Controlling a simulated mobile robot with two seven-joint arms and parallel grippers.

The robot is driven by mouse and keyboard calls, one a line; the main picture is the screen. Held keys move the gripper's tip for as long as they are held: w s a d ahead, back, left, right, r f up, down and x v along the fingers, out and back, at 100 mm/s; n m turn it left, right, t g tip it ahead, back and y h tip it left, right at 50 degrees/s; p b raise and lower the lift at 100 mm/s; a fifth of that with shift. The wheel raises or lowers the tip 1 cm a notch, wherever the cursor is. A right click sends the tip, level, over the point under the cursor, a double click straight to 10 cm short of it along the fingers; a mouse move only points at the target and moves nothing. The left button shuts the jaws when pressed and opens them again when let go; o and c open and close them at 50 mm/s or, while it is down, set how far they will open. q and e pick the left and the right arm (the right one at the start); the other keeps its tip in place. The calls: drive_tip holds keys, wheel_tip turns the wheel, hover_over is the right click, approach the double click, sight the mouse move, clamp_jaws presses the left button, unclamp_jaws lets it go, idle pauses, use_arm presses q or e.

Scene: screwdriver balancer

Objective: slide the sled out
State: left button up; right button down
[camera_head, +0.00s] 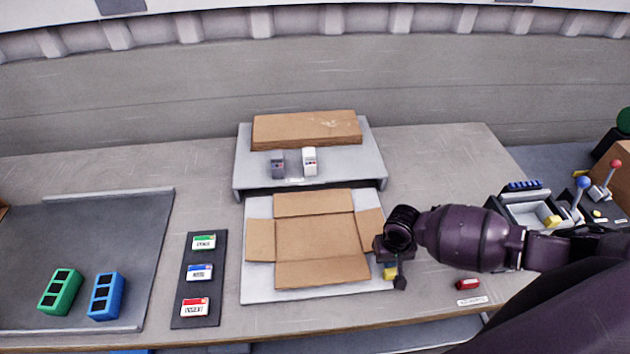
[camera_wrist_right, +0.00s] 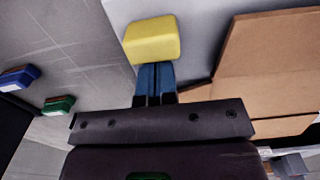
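The sled looks to be the white board (camera_head: 262,290) lying in front of the raised grey stand, with an opened flat cardboard box (camera_head: 318,238) on it. A yellow handle (camera_head: 390,273) shows at the board's right edge. My right gripper (camera_head: 394,264) points down at that handle. In the right wrist view, its blue fingers (camera_wrist_right: 155,82) are close together, and the yellow handle (camera_wrist_right: 152,40) is at their tips and hides them. The fingers look shut on the handle, though the contact is hidden. My left gripper is not in view.
The grey stand (camera_head: 240,176) carries a cardboard slab (camera_head: 306,130) and two small devices. A red piece (camera_head: 467,284) lies right of my gripper. A lever box stands at far right.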

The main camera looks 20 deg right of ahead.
sight(391, 283)
drive_tip(key=shift+s+a, duration=0.25)
drive_tip(key=shift+s, duration=0.8)
drive_tip(key=shift+s+a, duration=0.2)
drive_tip(key=shift+s, duration=0.8)
drive_tip(key=shift+s+a, duration=0.25)
drive_tip(key=shift+s, duration=0.8)
drive_tip(key=shift+w, duration=0.3)
drive_tip(key=shift+w+d, duration=0.1)
drive_tip(key=shift+w, duration=0.35)
wheel_tip(391, 283, up, 7)
